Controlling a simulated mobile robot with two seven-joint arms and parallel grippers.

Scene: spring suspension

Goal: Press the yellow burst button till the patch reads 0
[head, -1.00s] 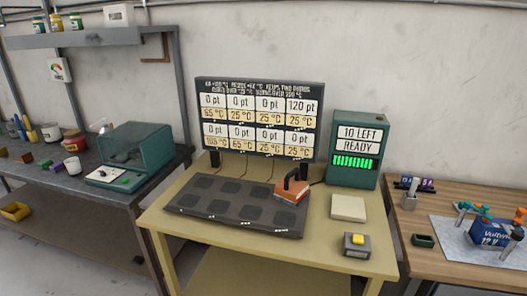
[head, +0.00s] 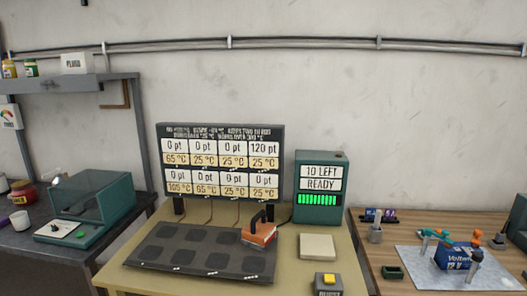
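The yellow button (head: 328,280) sits on a small grey box at the front right of the tan table (head: 290,272). The display board (head: 221,162) stands at the back of the table. Its top row reads 0, 0, 0 and 120 pt, and its lower row reads 0 pt throughout. A dark mat with square patches (head: 205,248) lies before it. An orange block with a dark handle (head: 259,235) rests on the mat's right back corner. A green box (head: 320,188) reads "10 LEFT" and "READY" above a lit green bar. Neither of my grippers is in view.
A pale square pad (head: 317,246) lies between the green box and the button. A wooden bench (head: 405,285) at right holds a blue battery (head: 454,256) and clamps. A dark bench at left holds a teal clear-lidded case (head: 90,208). The air above the table is clear.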

